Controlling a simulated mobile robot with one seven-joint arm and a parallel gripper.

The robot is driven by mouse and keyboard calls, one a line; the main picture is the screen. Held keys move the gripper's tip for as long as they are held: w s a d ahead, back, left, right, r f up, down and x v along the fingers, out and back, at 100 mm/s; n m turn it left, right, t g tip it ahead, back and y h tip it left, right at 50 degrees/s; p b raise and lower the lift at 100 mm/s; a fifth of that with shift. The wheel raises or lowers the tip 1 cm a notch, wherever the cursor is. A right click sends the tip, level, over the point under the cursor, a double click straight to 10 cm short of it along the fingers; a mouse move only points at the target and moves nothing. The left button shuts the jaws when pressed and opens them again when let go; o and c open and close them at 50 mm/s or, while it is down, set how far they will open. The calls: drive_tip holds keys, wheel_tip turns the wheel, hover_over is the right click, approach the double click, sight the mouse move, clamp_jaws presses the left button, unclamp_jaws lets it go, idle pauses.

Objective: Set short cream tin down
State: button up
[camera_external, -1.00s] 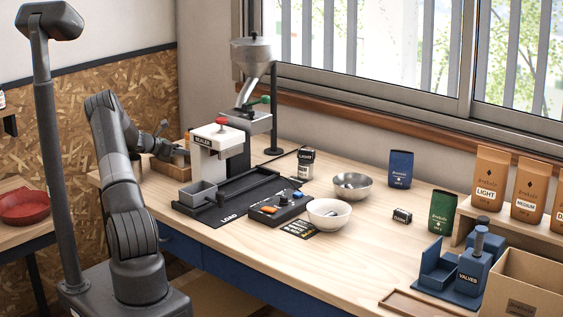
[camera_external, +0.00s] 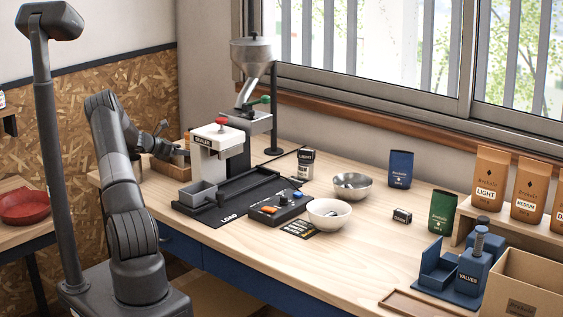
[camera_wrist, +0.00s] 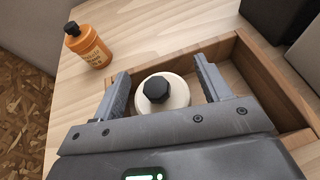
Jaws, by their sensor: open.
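The short cream tin (camera_wrist: 172,92), round with a black knobbed lid, shows in the wrist view between the two fingers of my gripper (camera_wrist: 160,88). The fingers are open, one on either side of it, with a small gap visible at the right. The tin stands upright in a shallow wooden tray (camera_wrist: 270,85). In the external view my gripper (camera_external: 164,128) is at the far left end of the bench, over the wooden tray (camera_external: 166,168); the tin is hidden there.
An orange bottle with a black cap (camera_wrist: 88,46) stands outside the tray at the upper left. A dark block (camera_wrist: 280,15) is close beyond the tray at the upper right. The sealer (camera_external: 218,150) stands right of my gripper in the external view. Bare bench lies around the bottle.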

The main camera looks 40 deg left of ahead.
drive_tip(key=v, duration=0.5)
drive_tip(key=shift+s, duration=0.1)
drive_tip(key=w+d+r+n+y, duration=0.1)
drive_tip(key=w+d+r+n, duration=0.1)
drive_tip(key=d+r+n, duration=0.3)
drive_tip(key=w+d+r+n+y, duration=0.1)
drive_tip(key=w+d+r+y, duration=0.1)
drive_tip(key=r, duration=0.6)
drive_tip(key=w+d+r+n+y, duration=0.1)
drive_tip(key=w+d+r+n, duration=0.1)
drive_tip(key=w+d+r, duration=0.3)
drive_tip(key=s+d+r+n+y, duration=0.4)
drive_tip(key=s+d+r+n, duration=0.3)
drive_tip(key=d+r+n, duration=0.35)
drive_tip(key=s+d+f+n+g+h, duration=0.2)
drive_tip(key=s+d+f+n, duration=0.2)
drive_tip(key=s+d, duration=0.5)
drive_tip(key=s+d+f+n+g+h, duration=0.2)
drive_tip(key=s+d+f+n+g, duration=0.1)
drive_tip(key=s+d+n, duration=0.6)
drive_tip(key=s+d+f+n+g+h, duration=0.1)
drive_tip(key=s+d+f+n, duration=0.3)
drive_tip(key=s+d, duration=0.7)
drive_tip(key=s+n+g, duration=0.1)
drive_tip(key=s+n, duration=0.1)
drive_tip(key=shift+s+f+g+h, duration=0.3)
drive_tip(key=shift+s+g+h, duration=0.05)
drive_tip(key=shift+g+h, duration=0.05)
